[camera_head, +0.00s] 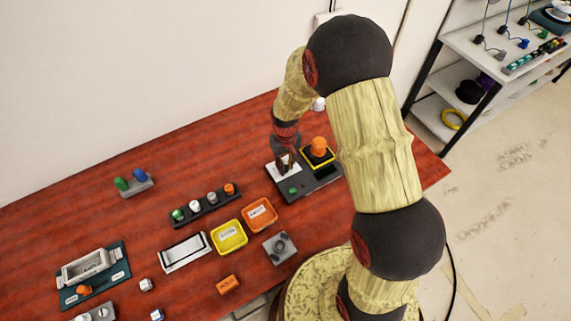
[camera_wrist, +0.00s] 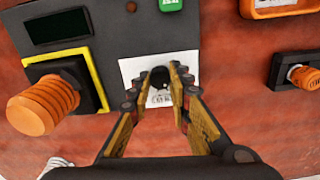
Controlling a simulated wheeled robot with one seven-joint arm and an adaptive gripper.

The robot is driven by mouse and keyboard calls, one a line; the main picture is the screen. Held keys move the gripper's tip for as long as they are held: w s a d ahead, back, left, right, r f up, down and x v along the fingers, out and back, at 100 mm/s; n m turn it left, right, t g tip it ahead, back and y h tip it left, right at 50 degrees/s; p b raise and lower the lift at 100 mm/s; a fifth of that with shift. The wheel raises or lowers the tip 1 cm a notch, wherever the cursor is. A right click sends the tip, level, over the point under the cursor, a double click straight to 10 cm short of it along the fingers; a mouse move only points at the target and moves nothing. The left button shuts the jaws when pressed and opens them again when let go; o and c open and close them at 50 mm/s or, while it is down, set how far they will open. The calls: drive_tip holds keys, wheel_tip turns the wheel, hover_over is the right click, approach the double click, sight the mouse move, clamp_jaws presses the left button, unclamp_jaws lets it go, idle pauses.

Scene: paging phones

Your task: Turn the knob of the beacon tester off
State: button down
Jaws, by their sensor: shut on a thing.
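The beacon tester (camera_head: 320,187) is a dark panel at the right part of the red table. It carries an orange ribbed beacon (camera_head: 319,146) on a yellow-edged black base, a white plate (camera_head: 273,171) and a green button (camera_head: 293,190). In the wrist view, the dark knob (camera_wrist: 160,75) stands on the white plate, partly hidden by my fingers. My gripper (camera_head: 285,165) points down over the white plate. Its fingertips, also in the wrist view (camera_wrist: 157,83), are shut on the knob from both sides. The knob's exact angle cannot be read.
The orange beacon (camera_wrist: 42,106) stands close beside my fingers. A yellow tray (camera_head: 229,237), an orange tray (camera_head: 260,215) and a strip of several knobs (camera_head: 204,205) lie to the left. A grey box (camera_head: 280,247) is in front. The wall rises behind the table.

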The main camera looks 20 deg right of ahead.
drive_tip(key=shift+n, duration=0.6)
drive_tip(key=c, duration=1.6)
unclamp_jaws()
drive_tip(key=shift+c, duration=0.2)
wheel_tip(320, 180, up, 12)
